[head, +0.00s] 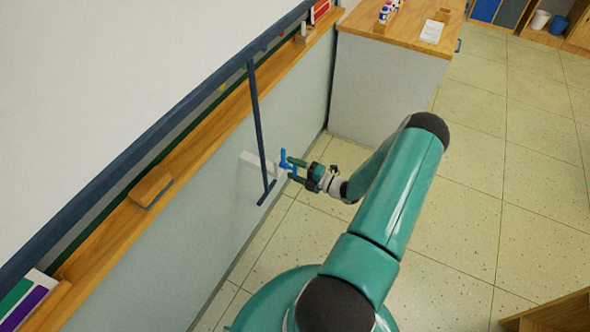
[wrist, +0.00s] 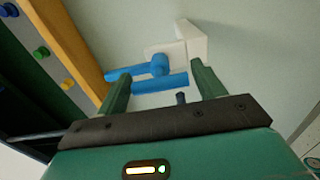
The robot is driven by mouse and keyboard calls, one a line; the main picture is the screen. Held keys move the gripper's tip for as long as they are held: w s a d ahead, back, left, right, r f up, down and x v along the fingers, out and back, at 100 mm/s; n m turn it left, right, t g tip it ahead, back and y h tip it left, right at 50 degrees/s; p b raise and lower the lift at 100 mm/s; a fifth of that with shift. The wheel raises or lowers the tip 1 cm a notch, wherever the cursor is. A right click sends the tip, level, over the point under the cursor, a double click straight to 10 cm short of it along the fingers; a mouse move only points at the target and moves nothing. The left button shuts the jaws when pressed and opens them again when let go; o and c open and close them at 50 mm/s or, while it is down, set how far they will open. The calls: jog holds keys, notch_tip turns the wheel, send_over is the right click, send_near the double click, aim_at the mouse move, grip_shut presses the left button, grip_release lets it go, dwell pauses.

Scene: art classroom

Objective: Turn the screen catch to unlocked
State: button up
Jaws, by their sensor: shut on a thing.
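The screen catch is a blue handle (head: 284,157) on a white bracket (head: 247,158) fixed to the pale wall panel below the wooden ledge. In the wrist view, a blue bar (wrist: 160,82) of the catch spans between my two green fingers, with a round blue hub (wrist: 159,64) just beyond it and the white bracket (wrist: 194,40) behind. My gripper (head: 292,170) reaches the catch from the right and is shut on its blue handle. The fingers hide part of the handle in the head view. I see no lock marking.
A wooden ledge (head: 200,125) with an eraser block (head: 151,187) runs above. A wood-topped cabinet (head: 385,90) stands beyond. The tiled floor (head: 470,200) at right is clear.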

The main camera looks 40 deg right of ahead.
jog(key=o, duration=1.3)
jog(key=v, duration=1.3)
jog(key=shift+s, duration=0.4)
jog(key=shift+d, duration=0.1)
